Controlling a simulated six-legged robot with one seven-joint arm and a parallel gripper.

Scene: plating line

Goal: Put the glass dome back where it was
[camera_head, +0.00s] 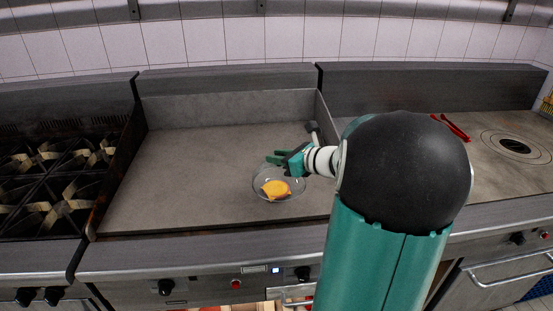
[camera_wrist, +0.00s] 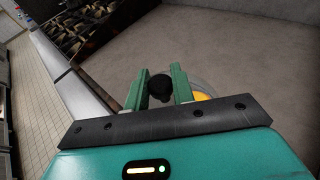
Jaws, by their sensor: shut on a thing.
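The clear glass dome (camera_head: 259,181) is low over the griddle's front right part, around or above a yellow-orange piece of food (camera_head: 275,189). I cannot tell whether its rim touches the griddle. My gripper (camera_head: 285,159) is at the top of the dome, shut on its black knob. In the wrist view, the black knob (camera_wrist: 159,87) sits between the two green fingers (camera_wrist: 158,92). Part of the dome and a bit of the yellow food (camera_wrist: 202,96) show behind the right finger.
The flat griddle (camera_head: 180,180) is clear to the left of the dome. A stove with burners (camera_head: 50,170) stands at the left. Red tongs (camera_head: 450,127) lie on the right-hand counter near a round ringed plate (camera_head: 515,146). My arm blocks part of the right side.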

